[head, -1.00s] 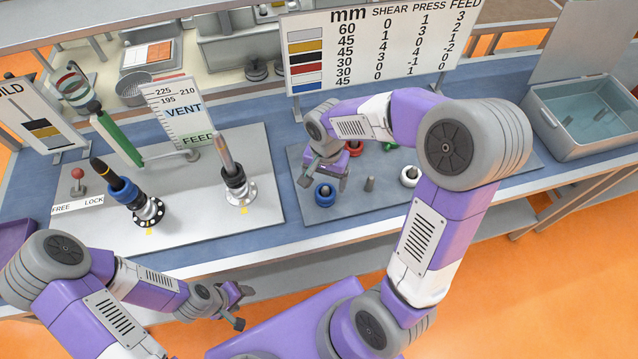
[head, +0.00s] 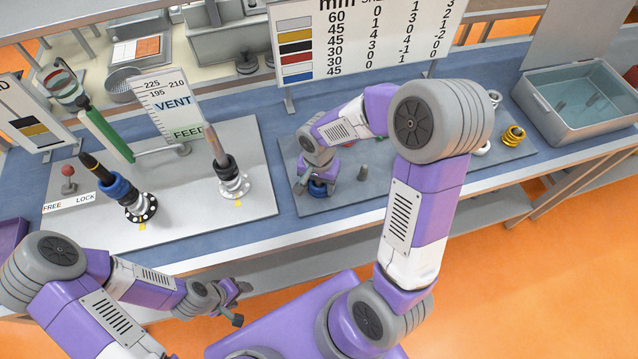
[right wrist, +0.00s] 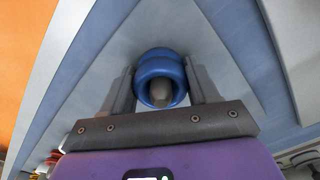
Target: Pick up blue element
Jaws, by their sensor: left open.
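The blue element (head: 318,190) is a ring-like piece standing on the grey plate, partly covered by my right gripper in the head view. My right gripper (head: 312,186) is lowered over it. In the right wrist view the blue element (right wrist: 160,68) sits between the two fingers (right wrist: 160,85), with a grey peg end showing in its hole. The fingers flank it closely; whether they press on it I cannot tell. My left gripper (head: 238,302) is open and empty in front of the table edge.
A yellow ring (head: 513,134) and a white ring (head: 482,147) lie further right. A grey bin (head: 580,115) stands at the far right. Two upright tools (head: 228,175) stand on the left plate.

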